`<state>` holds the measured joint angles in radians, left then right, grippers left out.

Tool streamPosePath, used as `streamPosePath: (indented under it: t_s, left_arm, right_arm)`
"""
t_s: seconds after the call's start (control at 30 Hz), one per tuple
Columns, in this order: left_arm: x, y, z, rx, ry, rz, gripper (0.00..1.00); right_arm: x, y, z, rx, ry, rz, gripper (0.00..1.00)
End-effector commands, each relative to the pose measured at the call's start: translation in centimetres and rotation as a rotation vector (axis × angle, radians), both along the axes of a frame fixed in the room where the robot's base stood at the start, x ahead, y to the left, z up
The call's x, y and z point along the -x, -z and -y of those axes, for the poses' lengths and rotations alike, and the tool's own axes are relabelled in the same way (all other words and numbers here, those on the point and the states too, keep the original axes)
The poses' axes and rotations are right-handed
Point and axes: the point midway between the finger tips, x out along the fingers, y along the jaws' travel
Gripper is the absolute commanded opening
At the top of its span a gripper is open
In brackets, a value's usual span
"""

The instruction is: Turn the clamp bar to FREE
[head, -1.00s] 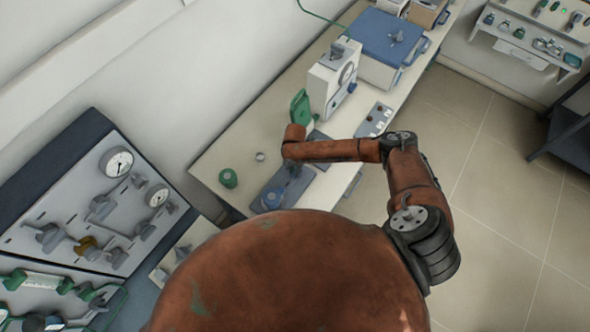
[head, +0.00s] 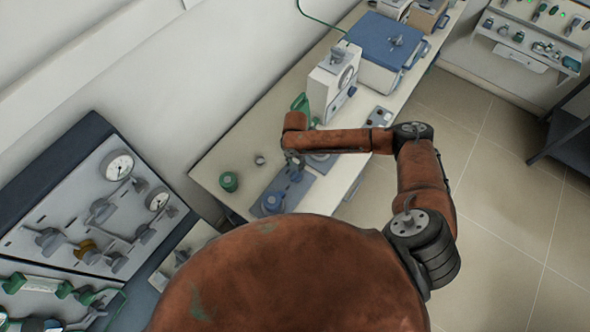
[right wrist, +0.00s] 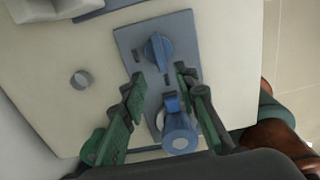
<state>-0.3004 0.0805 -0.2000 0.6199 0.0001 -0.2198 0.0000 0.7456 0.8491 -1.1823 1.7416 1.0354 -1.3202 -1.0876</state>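My right gripper (head: 293,166) is over the blue-grey plate (head: 262,188) on the bench, mostly hidden under my wrist in the head view. In the right wrist view the gripper (right wrist: 160,80) is open, with green and dark fingers either side of the plate (right wrist: 127,42). A blue bar-like knob (right wrist: 158,52), which looks like the clamp bar, stands just beyond the fingertips, with nothing gripped. A blue round part with a tab (right wrist: 179,132) lies between the fingers nearer the wrist; a blue round part (head: 272,203) also shows in the head view. No FREE marking is readable. My left gripper is not in view.
A green cap (head: 228,181) and a small grey knob (head: 260,160) stand left of the plate. A gauge panel (head: 85,205) is at left. Open floor lies right.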

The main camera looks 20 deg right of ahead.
Motion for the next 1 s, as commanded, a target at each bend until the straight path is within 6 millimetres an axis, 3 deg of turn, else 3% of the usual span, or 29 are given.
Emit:
streamPosePath:
  t_s: [0.1,0.3,1.0]
  left_arm:
    - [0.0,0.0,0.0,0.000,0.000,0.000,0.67]
    - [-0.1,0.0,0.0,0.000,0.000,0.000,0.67]
    - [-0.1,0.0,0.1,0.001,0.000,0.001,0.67]
  right_arm:
    - [-0.1,-1.9,0.0,-0.001,-0.001,0.002,0.28]
    - [0.0,-3.1,0.0,0.000,0.000,0.000,0.28]
    - [0.0,-3.2,0.0,0.000,0.000,0.000,0.28]
